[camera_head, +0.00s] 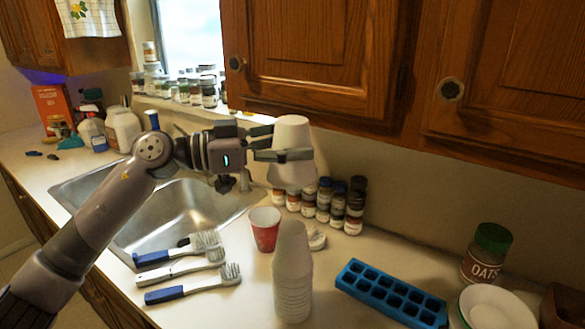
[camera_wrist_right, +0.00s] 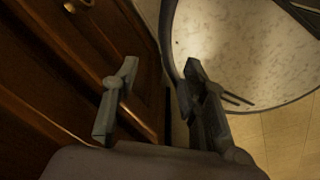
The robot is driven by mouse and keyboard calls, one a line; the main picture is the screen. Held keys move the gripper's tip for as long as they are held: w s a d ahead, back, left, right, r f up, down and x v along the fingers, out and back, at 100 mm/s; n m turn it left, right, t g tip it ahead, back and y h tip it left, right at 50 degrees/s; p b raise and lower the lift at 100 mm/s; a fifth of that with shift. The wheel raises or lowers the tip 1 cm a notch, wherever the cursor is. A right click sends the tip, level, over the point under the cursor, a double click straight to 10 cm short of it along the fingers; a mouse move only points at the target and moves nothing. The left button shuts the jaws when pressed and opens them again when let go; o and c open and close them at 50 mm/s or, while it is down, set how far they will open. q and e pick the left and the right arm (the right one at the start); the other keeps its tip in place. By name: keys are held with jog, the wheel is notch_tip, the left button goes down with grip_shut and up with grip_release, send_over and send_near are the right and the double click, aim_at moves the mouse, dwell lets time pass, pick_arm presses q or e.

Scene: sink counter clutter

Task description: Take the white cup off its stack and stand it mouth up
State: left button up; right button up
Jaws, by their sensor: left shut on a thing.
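My left gripper (camera_head: 284,144) is shut on the white cup (camera_head: 293,174), which shows in the head view. The cup is mouth down, narrow end up, held in the air above the counter. The stack of white cups (camera_head: 292,277) stands mouth down on the counter, below the held cup with a clear gap between them. My right gripper (camera_wrist_right: 158,100) shows in the right wrist view with its fingers apart and nothing between them.
A red cup (camera_head: 265,229) stands just left of the stack. Several brushes (camera_head: 190,289) lie near the sink (camera_head: 180,212). A blue ice tray (camera_head: 391,293) lies to the right, with an oats jar (camera_head: 486,254) and white bowls beyond. Spice jars (camera_head: 325,200) line the wall.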

pick_arm(q)
jog(key=shift+r, duration=0.4)
jog(key=shift+r+p, duration=0.65)
jog(key=shift+p, duration=0.05)
notch_tip(320, 180, up, 7)
jog(key=p, duration=0.8)
jog(key=shift+r+p, duration=0.15)
jog(key=shift+p, duration=0.15)
